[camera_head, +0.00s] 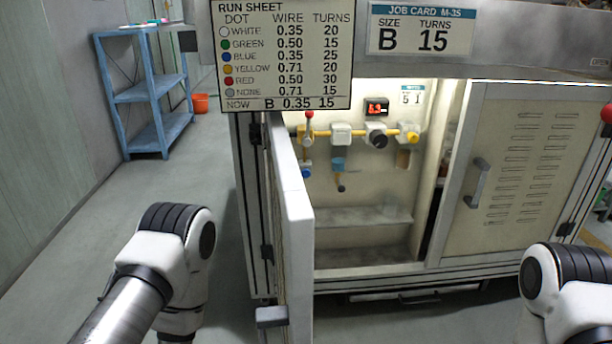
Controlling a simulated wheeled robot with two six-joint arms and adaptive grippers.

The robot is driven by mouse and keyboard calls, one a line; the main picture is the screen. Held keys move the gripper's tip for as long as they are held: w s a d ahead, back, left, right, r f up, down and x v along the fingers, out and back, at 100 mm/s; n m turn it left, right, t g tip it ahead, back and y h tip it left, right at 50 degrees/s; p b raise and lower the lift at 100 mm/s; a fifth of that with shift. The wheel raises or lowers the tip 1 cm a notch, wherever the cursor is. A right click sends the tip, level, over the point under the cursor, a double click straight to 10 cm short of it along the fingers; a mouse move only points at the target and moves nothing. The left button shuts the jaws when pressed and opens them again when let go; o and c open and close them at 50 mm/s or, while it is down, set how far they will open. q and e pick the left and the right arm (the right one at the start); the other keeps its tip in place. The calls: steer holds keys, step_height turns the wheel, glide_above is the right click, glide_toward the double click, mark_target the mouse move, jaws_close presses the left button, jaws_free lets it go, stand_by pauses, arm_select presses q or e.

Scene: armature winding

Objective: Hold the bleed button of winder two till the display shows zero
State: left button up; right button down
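The winder's cabinet (340,234) stands open on its left half. Inside, a small display (376,107) shows red digits, apparently 5.3. Below it runs a yellow pipe with a red-topped lever (308,116), a pale block (341,133), a black knob (378,141) and a yellow round cap (413,137). A blue part (306,172) hangs low at the left. I cannot tell for certain which of these is the bleed button. Only links of my two arms show, at the lower left and lower right. Both grippers are out of view, and nothing of mine touches the fittings.
The open door (293,220) juts toward me on the cabinet's left. The right door (512,165) is shut. A run sheet (282,55) and job card (421,28) hang above. A blue shelf (146,92) and orange bucket (200,103) stand far left, with clear floor before them.

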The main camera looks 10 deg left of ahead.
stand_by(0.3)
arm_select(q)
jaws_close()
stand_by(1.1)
